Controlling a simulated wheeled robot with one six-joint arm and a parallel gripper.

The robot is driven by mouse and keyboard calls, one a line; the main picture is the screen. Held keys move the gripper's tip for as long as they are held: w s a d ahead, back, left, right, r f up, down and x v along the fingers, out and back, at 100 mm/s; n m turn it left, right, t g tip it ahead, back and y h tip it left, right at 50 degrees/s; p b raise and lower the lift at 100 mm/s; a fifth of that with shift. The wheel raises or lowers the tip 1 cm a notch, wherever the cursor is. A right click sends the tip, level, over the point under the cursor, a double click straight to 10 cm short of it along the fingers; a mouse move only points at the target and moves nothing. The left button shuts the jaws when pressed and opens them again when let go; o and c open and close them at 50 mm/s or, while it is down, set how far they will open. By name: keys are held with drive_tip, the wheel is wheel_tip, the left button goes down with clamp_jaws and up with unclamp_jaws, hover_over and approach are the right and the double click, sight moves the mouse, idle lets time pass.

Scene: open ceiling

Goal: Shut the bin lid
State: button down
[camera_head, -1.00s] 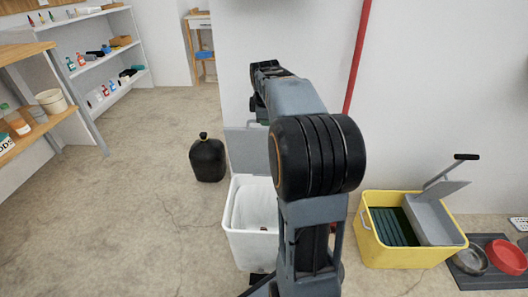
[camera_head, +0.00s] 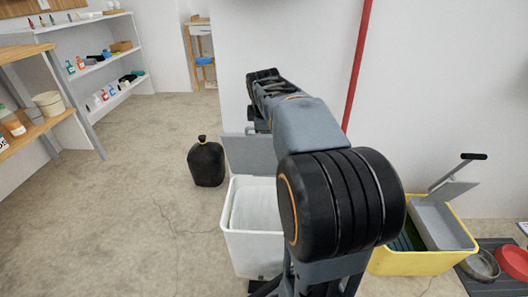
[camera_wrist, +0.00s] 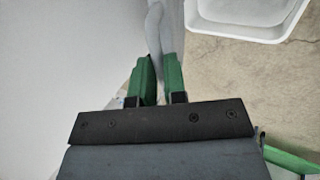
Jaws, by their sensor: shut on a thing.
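The white bin (camera_head: 252,252) stands on the floor in front of my arm, with a white liner inside. Its grey lid (camera_head: 248,155) is raised, standing up at the far side of the bin. In the wrist view, my gripper (camera_wrist: 160,82) has its green fingers shut on the thin grey lid (camera_wrist: 162,35), seen nearly edge-on between them. The white bin rim (camera_wrist: 285,25) shows at the upper right there. In the head view my arm hides the fingertips and the right part of the lid and bin.
A yellow container (camera_head: 405,264) with a grey insert is at the right, beside bowls on a dark mat (camera_head: 484,288). A wall with a red pipe (camera_head: 357,65) is behind. The left floor is clear.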

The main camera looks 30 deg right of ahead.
drive_tip(key=shift+t+h, duration=0.7)
drive_tip(key=shift+t, duration=0.2)
drive_tip(key=shift+s+a+f, duration=0.4)
drive_tip(key=shift+s+a, duration=0.15)
drive_tip(key=shift+s, duration=0.2)
drive_tip(key=shift+s+a+f, duration=0.35)
drive_tip(key=shift+s+a, duration=0.2)
drive_tip(key=shift+s, duration=0.15)
drive_tip(key=shift+s+a+f, duration=0.4)
drive_tip(key=shift+s+a, duration=0.15)
drive_tip(key=shift+s, duration=0.2)
